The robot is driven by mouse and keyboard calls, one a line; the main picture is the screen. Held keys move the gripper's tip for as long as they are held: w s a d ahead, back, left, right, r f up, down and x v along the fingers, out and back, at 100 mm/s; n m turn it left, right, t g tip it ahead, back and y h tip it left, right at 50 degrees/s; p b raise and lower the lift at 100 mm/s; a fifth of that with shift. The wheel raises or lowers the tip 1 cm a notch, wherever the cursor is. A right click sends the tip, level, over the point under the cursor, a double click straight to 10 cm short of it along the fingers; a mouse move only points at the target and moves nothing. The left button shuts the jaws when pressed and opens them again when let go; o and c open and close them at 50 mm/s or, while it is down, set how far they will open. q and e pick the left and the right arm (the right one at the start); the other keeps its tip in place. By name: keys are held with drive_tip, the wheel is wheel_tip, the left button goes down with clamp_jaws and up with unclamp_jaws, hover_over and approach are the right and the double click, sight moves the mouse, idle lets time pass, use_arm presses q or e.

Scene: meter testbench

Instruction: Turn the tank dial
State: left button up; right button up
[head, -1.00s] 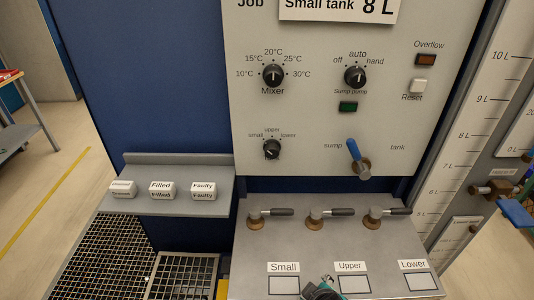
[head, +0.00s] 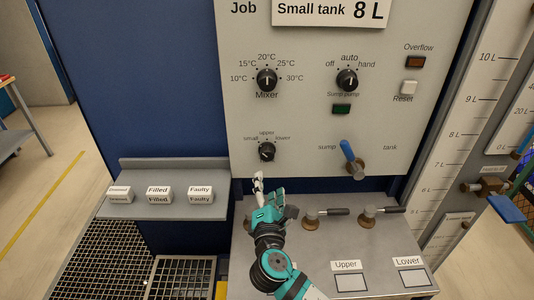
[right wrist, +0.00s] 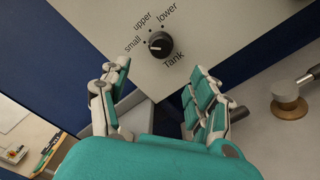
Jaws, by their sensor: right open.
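The tank dial (head: 267,152) is a small black knob low on the grey panel, marked small, upper and lower. In the right wrist view the dial (right wrist: 159,44) sits above the gap between my fingers, its white mark on the left, toward the "small" side. My right gripper (head: 268,186) is teal and white, open and empty, just below the dial in the head view. In the right wrist view its fingers (right wrist: 158,72) are spread apart and do not touch the dial. My left gripper is not in view.
The mixer dial (head: 266,80) and sump pump dial (head: 347,80) are higher on the panel. A blue-handled valve (head: 348,152) is to the right. Valve levers (head: 325,212) stand on the ledge below. A shelf (head: 140,210) with label blocks is at left.

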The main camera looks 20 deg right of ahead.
sight(267, 157)
drive_tip(key=p+x, duration=0.2)
drive_tip(key=x, duration=1)
drive_tip(key=shift+w+d+f, duration=0.1)
drive_tip(key=shift+w+d, duration=0.1)
drive_tip(key=shift+w, duration=0.5)
drive_tip(key=shift+c, duration=0.5)
